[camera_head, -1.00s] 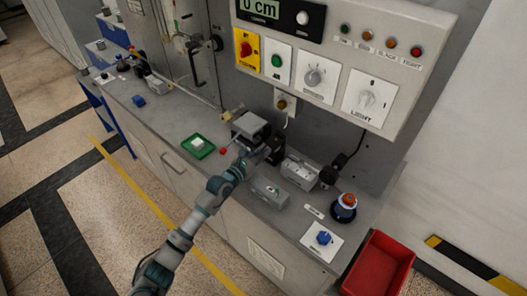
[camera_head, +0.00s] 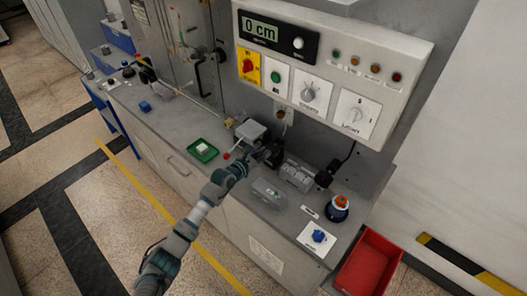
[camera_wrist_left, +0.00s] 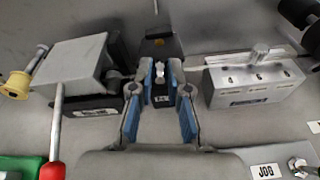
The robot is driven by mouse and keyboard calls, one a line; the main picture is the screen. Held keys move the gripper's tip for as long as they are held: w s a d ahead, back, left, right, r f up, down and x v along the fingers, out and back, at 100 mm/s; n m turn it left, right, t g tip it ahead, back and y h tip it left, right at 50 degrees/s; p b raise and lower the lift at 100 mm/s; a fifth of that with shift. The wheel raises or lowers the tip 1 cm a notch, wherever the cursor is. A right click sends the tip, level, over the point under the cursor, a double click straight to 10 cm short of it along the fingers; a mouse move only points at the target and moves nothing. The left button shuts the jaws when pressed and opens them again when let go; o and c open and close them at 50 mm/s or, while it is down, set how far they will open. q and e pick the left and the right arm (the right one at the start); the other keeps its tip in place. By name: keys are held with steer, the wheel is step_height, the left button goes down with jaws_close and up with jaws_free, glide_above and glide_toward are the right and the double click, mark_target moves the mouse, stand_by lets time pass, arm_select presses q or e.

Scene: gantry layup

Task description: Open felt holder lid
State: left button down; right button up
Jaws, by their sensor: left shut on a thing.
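My left gripper (camera_head: 266,156) is at the back of the bench, between a grey box with a red-knobbed lever (camera_head: 250,131) and a light grey box with several small fittings (camera_head: 297,175). In the left wrist view, its blue-padded fingers (camera_wrist_left: 161,76) are around a small dark part with a silver knob (camera_wrist_left: 159,72) and are shut on it. My right gripper is not in view.
A green tray (camera_head: 214,154) with a white block lies left of my gripper. A red-topped button (camera_head: 338,204), a blue knob (camera_head: 318,236) and a red bin (camera_head: 370,262) are to the right. The control panel overhangs behind.

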arm_select(q)
steer(key=shift+r+p, duration=0.3)
steer(key=shift+p, duration=0.45)
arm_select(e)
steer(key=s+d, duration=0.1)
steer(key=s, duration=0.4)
arm_select(q)
steer(key=r+p, duration=0.1)
steer(key=p, duration=0.1)
steer(key=g+y+p, duration=0.1)
steer(key=p, duration=0.1)
steer(key=r+g+p, duration=0.1)
steer(key=p, duration=0.2)
steer(key=shift+w+d+r+y, duration=0.25)
steer(key=shift+w+r+y, duration=0.1)
steer(key=shift+w+y, duration=0.05)
steer(key=shift+w+d+r+g+y+p, duration=0.2)
steer(key=shift+w+r+g+y+p, duration=0.15)
steer(key=shift+g+p, duration=0.6)
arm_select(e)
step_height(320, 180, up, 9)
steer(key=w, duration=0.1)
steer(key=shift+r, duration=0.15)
arm_select(q)
steer(key=shift+r, duration=0.1)
steer(key=c, duration=1.1)
jaws_free()
steer(key=shift+c, duration=0.2)
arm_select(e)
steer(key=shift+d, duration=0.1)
